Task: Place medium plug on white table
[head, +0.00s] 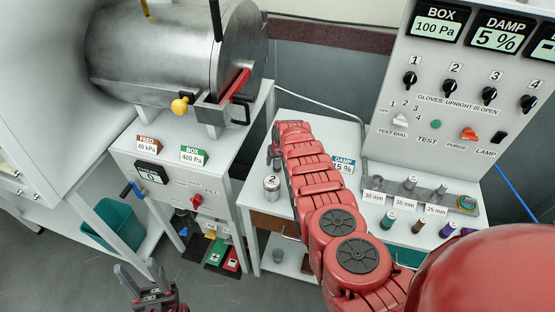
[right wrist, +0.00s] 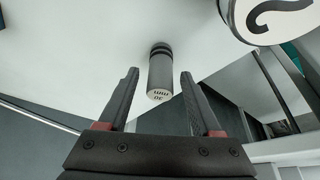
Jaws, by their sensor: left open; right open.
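The medium plug (right wrist: 160,75), a grey cylinder with dark bands and a label on its end that seems to read 30 mm, stands on the white table (right wrist: 95,45) in the right wrist view. My right gripper (right wrist: 160,80) is open, with a finger on each side of the plug and visible gaps between. In the head view my right arm reaches over the white table (head: 258,205), and its gripper (head: 275,155) is mostly hidden behind the arm. My left gripper (head: 148,288) is open and empty at the bottom left, away from the table.
A silver can marked 2 (head: 272,188) stands on the table close to my right gripper; its top (right wrist: 280,18) shows at the upper right of the wrist view. A rack (head: 425,193) with size labels and the control panel (head: 465,90) stand to the right.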

